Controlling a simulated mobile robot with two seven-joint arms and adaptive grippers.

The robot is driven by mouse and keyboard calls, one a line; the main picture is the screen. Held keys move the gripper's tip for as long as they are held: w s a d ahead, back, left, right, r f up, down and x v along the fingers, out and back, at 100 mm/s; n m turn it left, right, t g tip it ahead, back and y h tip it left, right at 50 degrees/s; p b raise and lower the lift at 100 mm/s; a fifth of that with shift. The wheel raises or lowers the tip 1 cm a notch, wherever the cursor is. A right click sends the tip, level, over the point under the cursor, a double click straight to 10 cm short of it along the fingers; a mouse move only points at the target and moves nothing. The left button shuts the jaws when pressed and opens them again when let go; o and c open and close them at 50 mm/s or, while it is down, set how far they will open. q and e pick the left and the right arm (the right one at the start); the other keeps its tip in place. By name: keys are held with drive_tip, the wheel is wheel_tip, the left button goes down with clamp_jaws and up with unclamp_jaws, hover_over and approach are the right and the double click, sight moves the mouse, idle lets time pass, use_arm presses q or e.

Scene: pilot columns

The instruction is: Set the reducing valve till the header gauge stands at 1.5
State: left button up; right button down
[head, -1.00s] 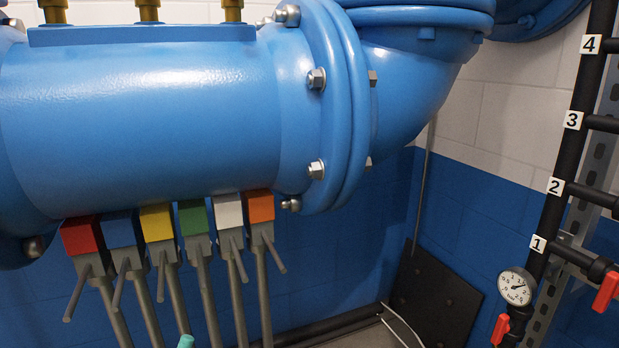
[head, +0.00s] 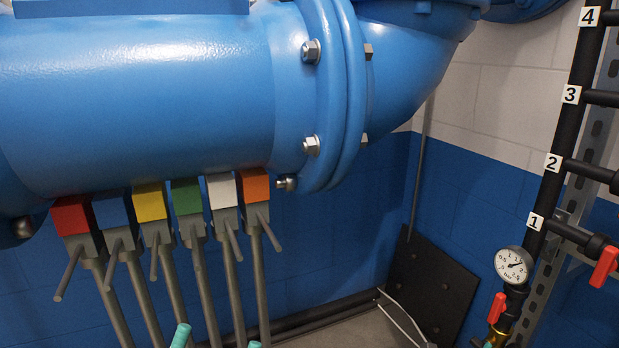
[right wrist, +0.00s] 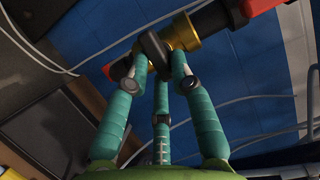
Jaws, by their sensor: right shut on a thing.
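The header gauge (head: 513,266) is a white round dial at the lower right in the head view. Its needle points right and slightly up; the numbers are too small for a sure reading. Below it sits a brass fitting (head: 495,340), cut off by the bottom edge. In the right wrist view my right gripper (right wrist: 155,66) has its teal fingers closed around a black knob (right wrist: 155,50) on a brass valve body (right wrist: 184,32). Two teal fingertips of my left gripper (head: 218,340) show apart at the bottom edge of the head view, with nothing seen between them.
A black riser (head: 562,140) carries tags 1 to 4, with red handles (head: 605,266) on its branches. A large blue pipe (head: 150,100) fills the upper left. Several coloured blocks with levers (head: 150,202) hang below it. A dark plate (head: 433,290) leans in the corner.

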drive_tip(key=shift+w+a+r+m+t+b, duration=0.25)
drive_tip(key=shift+r+m+t+b, duration=0.1)
drive_tip(key=shift+m+b, duration=0.3)
drive_tip(key=shift+f+b, duration=0.1)
drive_tip(key=shift+b, duration=0.35)
drive_tip(key=c, duration=1.2)
unclamp_jaws()
drive_tip(key=shift+o, duration=0.2)
drive_tip(key=shift+s+d+h, duration=0.1)
drive_tip(key=shift+d+h, duration=0.05)
drive_tip(key=shift+h, duration=0.15)
